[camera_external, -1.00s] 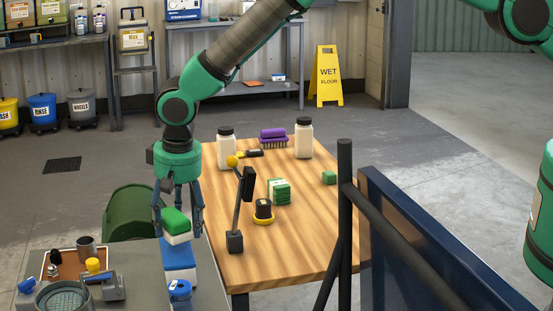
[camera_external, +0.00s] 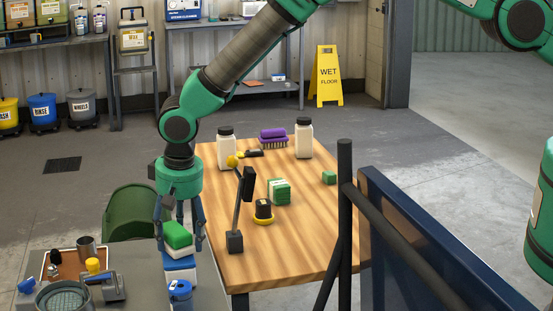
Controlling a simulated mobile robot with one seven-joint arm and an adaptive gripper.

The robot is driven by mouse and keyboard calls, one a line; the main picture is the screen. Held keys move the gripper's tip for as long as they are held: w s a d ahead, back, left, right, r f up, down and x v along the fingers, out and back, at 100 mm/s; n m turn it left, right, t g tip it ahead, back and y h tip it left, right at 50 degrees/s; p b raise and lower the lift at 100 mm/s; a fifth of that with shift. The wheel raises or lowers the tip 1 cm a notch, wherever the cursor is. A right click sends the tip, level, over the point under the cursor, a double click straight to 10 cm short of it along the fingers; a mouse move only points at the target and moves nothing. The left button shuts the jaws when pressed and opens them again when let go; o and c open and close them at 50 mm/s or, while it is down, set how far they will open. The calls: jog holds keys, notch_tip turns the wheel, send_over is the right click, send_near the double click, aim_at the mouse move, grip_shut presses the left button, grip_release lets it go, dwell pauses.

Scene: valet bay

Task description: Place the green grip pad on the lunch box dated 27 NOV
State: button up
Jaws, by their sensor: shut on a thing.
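My gripper (camera_external: 180,245) points straight down at the left of the wooden table, its two fingers on either side of a green pad (camera_external: 178,234) with a white layer under it. The gripper is shut on this pad. Directly below is a blue and white box (camera_external: 181,264), probably a lunch box, at the edge of the grey bench. The pad hides most of the box's top. I cannot tell whether pad and box touch, and no date is readable.
A blue container (camera_external: 180,290) stands just in front of the box. The grey bench (camera_external: 140,295) holds a brown tray and a round sieve-like bowl (camera_external: 64,297). The wooden table (camera_external: 300,235) carries a black stand (camera_external: 235,240), a green-and-white stack (camera_external: 279,191) and two white bottles.

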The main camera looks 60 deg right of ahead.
aim_at(183, 230)
jog(key=shift+f, duration=0.1)
jog(key=o, duration=1.2)
jog(key=shift+c, duration=0.2)
notch_tip(183, 230, up, 12)
jog(key=s+b, duration=0.1)
jog(key=shift+s+a, duration=0.35)
dwell(0.4)
